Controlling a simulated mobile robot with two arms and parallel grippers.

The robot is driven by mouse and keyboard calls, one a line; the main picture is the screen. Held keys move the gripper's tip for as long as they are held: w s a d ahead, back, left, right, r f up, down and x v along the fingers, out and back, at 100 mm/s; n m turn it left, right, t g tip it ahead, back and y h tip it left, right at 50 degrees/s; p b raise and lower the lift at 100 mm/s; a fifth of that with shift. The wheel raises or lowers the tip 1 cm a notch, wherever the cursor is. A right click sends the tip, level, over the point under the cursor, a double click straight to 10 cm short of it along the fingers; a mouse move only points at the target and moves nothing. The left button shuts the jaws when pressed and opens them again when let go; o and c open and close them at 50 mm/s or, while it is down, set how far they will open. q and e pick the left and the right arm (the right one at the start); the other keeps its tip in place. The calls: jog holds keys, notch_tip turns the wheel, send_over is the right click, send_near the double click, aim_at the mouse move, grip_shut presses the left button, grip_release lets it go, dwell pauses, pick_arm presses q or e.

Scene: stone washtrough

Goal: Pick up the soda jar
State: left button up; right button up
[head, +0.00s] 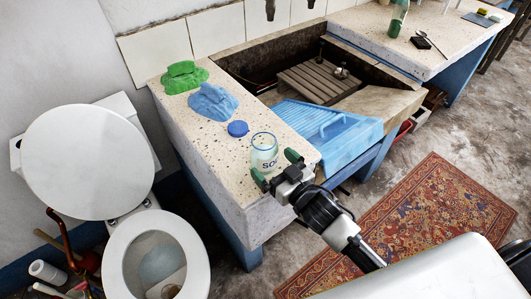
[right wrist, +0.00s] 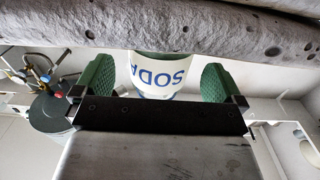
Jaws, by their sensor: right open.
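The soda jar (head: 264,154) is a clear glass jar with white contents, a blue rim and blue lettering. It stands upright on the front end of the speckled stone counter in the head view. A round blue lid (head: 238,128) lies behind it to the left. My right gripper (head: 275,168) is at the jar, its green finger pads apart. In the right wrist view the jar (right wrist: 162,75) appears upside down between the two open pads of the gripper (right wrist: 158,80), with a gap on each side. My left gripper is not in view.
A toilet (head: 150,250) stands at the left, and a patterned rug (head: 420,220) covers the floor at right.

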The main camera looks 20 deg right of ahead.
aim_at(275, 150)
jog(key=x, duration=0.3)
jog(key=shift+w+a+r, duration=0.1)
jog(key=shift+w+r, duration=0.05)
jog(key=shift+w, duration=0.05)
jog(key=shift+s, duration=0.1)
jog(key=shift+c, duration=0.2)
jog(key=c, duration=0.9)
jog(key=shift+c, duration=0.6)
jog(key=shift+r, duration=0.45)
jog(key=c, duration=0.3)
jog(key=r, duration=0.3)
jog(key=shift+d+r+p, duration=0.25)
jog(key=shift+r+p, duration=0.1)
jog(key=shift+r, duration=0.05)
jog(key=shift+c, duration=0.6)
jog(key=d+r, duration=0.6)
jog(key=d, duration=0.5)
jog(key=shift+w+d+r, duration=0.15)
jog(key=shift+w+r, duration=0.05)
jog(key=shift+w, duration=0.3)
